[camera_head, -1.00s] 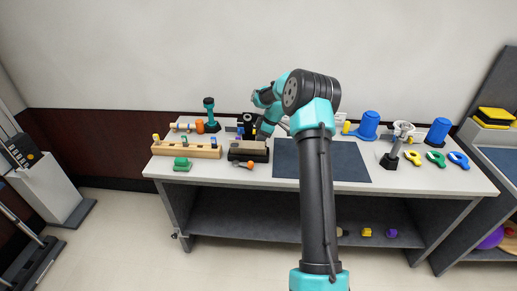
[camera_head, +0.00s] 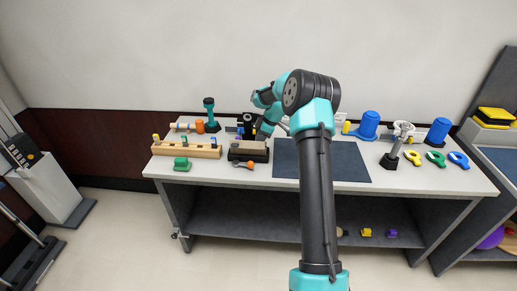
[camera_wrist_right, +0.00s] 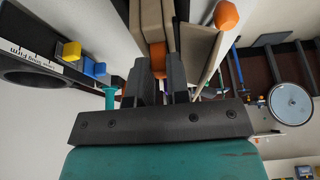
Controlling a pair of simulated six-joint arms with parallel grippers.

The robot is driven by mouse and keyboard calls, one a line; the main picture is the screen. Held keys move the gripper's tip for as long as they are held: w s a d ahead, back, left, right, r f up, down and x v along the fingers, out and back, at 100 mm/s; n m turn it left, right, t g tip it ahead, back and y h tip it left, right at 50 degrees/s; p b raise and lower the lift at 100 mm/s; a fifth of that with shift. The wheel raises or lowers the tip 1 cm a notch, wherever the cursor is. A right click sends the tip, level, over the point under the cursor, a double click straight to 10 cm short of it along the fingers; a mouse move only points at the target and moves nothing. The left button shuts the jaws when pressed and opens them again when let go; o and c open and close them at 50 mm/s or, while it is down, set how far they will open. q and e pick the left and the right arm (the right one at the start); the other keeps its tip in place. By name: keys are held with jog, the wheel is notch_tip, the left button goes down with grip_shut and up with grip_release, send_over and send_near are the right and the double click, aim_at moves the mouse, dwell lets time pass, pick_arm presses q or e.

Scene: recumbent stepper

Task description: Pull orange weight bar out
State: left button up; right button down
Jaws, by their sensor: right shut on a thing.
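My right gripper (camera_wrist_right: 160,85) points at a narrow slot between tan boards (camera_wrist_right: 182,30). Its dark fingers are close together on an orange piece (camera_wrist_right: 158,58), which looks like the orange weight bar; most of it is hidden between the boards and fingers. In the head view, my right gripper (camera_head: 262,136) reaches down at the brown-topped dark box (camera_head: 240,150) on the table, its fingertips mostly hidden. An orange knob (camera_head: 250,165) shows at the box's front, and an orange knob also shows in the wrist view (camera_wrist_right: 227,15), apart from the fingers. My left gripper is not in view.
A wooden block with pegs (camera_head: 187,150) and a green piece (camera_head: 182,164) lie left of the box. A teal-topped stand (camera_head: 209,112) is behind them. A dark mat (camera_head: 345,160) lies clear to the right.

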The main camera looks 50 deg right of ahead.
jog(key=shift+r, duration=1.1)
dwell(1.1)
jog(key=shift+r, duration=3.4)
jog(key=shift+r, duration=0.15)
jog(key=shift+r, duration=1.35)
jog(key=shift+r, duration=0.1)
